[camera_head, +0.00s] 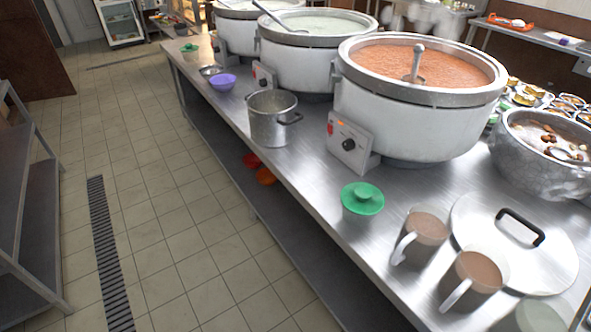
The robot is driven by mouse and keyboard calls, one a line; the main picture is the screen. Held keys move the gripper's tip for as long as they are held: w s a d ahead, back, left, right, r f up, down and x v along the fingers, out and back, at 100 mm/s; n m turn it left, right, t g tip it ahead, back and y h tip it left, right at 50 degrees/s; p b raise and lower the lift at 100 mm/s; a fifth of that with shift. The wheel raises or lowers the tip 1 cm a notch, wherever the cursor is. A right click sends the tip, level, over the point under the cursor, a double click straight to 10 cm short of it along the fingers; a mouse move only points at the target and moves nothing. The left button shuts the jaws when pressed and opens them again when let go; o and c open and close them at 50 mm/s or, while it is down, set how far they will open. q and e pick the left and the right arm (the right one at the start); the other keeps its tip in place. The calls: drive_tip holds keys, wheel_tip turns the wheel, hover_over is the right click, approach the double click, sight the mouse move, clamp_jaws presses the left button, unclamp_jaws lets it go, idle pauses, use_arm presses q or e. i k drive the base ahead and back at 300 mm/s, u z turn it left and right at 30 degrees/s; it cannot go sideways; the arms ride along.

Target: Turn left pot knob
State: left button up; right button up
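Three large white stockpots with metal rims stand in a row on a steel counter (310,175). The far left pot (235,36) is partly cut off by the top edge, and its control box (218,47) is small and its knob hard to make out. The middle pot (295,72) holds pale congee and a ladle, with a control box (262,78) at its front left. The near right pot (410,125) holds orange-red food and a ladle, and its control box shows a black knob (348,145). Neither of my grippers is in view.
A metal saucepan (270,125), a purple bowl (222,82), a green-lidded cup (362,200), two mugs (425,228) and a pot lid (485,225) stand along the counter. A shelf (45,190) is at left. The tiled floor (170,200) between is clear.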

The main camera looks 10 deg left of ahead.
sight(348, 145)
drive_tip(key=k, duration=0.5)
drive_tip(key=u, duration=1.45)
drive_tip(key=i, duration=1.7)
drive_tip(key=z, duration=1.15)
drive_tip(key=i, duration=0.75)
drive_tip(key=z, duration=0.8)
